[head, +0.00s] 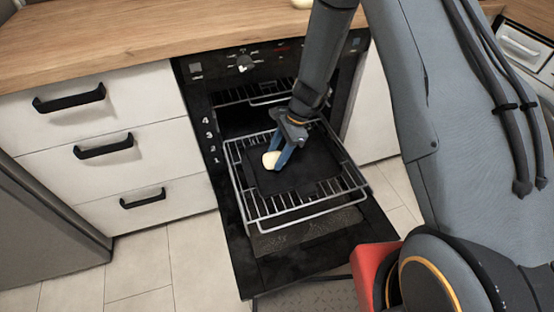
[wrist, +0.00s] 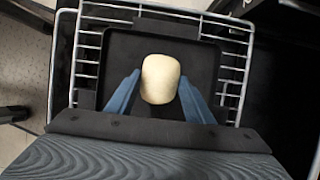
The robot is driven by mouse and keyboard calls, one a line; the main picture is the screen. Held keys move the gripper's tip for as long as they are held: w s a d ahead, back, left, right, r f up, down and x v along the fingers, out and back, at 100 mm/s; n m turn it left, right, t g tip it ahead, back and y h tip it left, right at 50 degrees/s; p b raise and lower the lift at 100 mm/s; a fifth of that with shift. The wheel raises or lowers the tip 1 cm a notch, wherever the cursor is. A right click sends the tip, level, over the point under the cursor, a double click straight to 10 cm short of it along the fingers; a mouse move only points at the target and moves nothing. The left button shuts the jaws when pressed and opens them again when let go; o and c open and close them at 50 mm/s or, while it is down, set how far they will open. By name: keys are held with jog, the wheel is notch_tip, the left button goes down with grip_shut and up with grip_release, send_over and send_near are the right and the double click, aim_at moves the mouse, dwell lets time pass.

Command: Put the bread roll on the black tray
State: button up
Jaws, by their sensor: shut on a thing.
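A pale bread roll (head: 270,159) is between the blue fingers of my gripper (head: 280,157) in the head view. In the wrist view, the roll (wrist: 160,79) sits between the two fingertips of my gripper (wrist: 161,88), which is shut on it. The black tray (head: 312,172) lies on the oven's pulled-out wire rack. In the wrist view, the tray (wrist: 112,66) is directly below the roll. I cannot tell whether the roll touches the tray.
The wire rack (head: 290,212) sticks out over the lowered oven door (head: 262,272). White drawers (head: 107,143) with black handles stand to the left. A wooden worktop (head: 100,30) runs above. Tiled floor (head: 137,265) shows at the lower left.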

jog(key=shift+f, duration=1.3)
jog(key=shift+f, duration=0.1)
jog(key=o, duration=1)
jog(key=shift+o, duration=0.2)
jog(key=s+d+r+n, duration=0.15)
jog(key=d+r, duration=0.25)
jog(key=r, duration=0.5)
jog(key=s+d+r+n, duration=0.1)
jog(key=d+r+n, duration=0.15)
jog(key=r, duration=0.75)
jog(key=s+d+r+n+h, duration=0.1)
jog(key=s+d+r+n, duration=0.2)
jog(key=s, duration=0.3)
jog(key=s+d+r+n+h, duration=0.1)
jog(key=s+d+r+n, duration=0.2)
jog(key=s+r, duration=0.3)
jog(key=s+d+r+n+t+h, duration=0.1)
jog(key=s+d+r+n, duration=0.3)
jog(key=s, duration=0.4)
jog(key=shift+d+r+h, duration=0.3)
jog(key=shift+r+h, duration=0.2)
jog(key=shift+r, duration=0.05)
